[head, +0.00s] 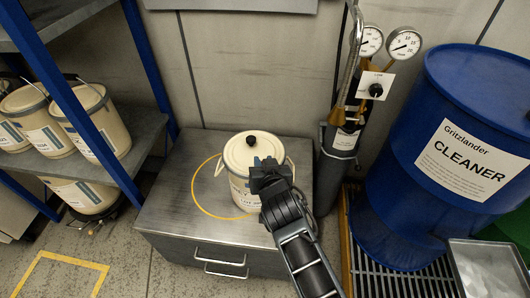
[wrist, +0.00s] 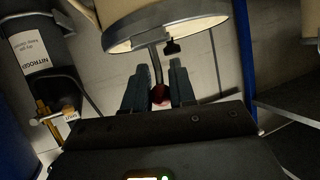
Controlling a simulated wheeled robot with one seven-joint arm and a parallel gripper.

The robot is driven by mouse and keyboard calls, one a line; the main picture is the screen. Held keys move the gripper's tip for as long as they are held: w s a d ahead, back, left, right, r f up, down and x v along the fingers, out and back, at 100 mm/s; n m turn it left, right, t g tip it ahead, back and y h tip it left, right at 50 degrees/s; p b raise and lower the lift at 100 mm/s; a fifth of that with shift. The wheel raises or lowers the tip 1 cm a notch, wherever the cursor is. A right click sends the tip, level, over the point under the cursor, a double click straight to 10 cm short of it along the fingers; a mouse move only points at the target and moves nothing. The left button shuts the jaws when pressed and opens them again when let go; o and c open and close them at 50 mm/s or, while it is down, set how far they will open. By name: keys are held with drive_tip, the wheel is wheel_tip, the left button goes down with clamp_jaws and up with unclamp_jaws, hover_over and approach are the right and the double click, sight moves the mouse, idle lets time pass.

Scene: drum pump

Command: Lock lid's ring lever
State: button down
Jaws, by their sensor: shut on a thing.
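A cream drum (head: 240,185) with a pale lid (head: 250,150) and a black knob on top stands upright on a grey cabinet. My gripper (head: 268,172) is at the drum's near right side, by the lid's rim, and hides part of the drum and its label. My gripper is shut on the lever. A small black catch (wrist: 172,47) sits beside the lever at the ring.
The grey cabinet (head: 160,212) has a yellow circle around the drum's place. A nitrogen cylinder (head: 340,150) with gauges stands close on the right, beside a blue cleaner barrel (head: 400,190). A blue-posted shelf (head: 150,70) with several cream buckets is at left. Floor at front left is clear.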

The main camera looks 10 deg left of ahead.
drive_tip(key=g+p, duration=0.1)
drive_tip(key=p, duration=0.1)
drive_tip(key=w+r+g+h+p, duration=0.1)
drive_tip(key=p, duration=0.1)
drive_tip(key=shift+w+a+g, duration=0.1)
drive_tip(key=shift+a+g, duration=0.15)
drive_tip(key=shift+g, duration=0.15)
drive_tip(key=shift+w+a+f+g+h+p, duration=0.15)
drive_tip(key=shift+w+f+g+h+p, duration=0.2)
drive_tip(key=shift+g+p, duration=0.4)
drive_tip(key=g, duration=0.1)
drive_tip(key=g+h, duration=0.1)
drive_tip(key=shift+w+a+f+g, duration=0.2)
drive_tip(key=shift+w+f+g, duration=0.15)
drive_tip(key=shift+w+a+f+n+g+h+b, duration=0.15)
drive_tip(key=shift+w+f+g+h+b, duration=0.15)
drive_tip(key=shift+g+b, duration=0.5)
drive_tip(key=shift+w+f+n+g+h+b, duration=0.15)
drive_tip(key=shift+g+h+b, duration=0.2)
drive_tip(key=shift+g+b, duration=0.4)
drive_tip(key=shift+s, duration=0.15)
drive_tip(key=c, duration=1.1)
unclamp_jaws()
drive_tip(key=p+v, duration=0.1)
drive_tip(key=v, duration=0.6)
drive_tip(key=shift+r, duration=0.35)
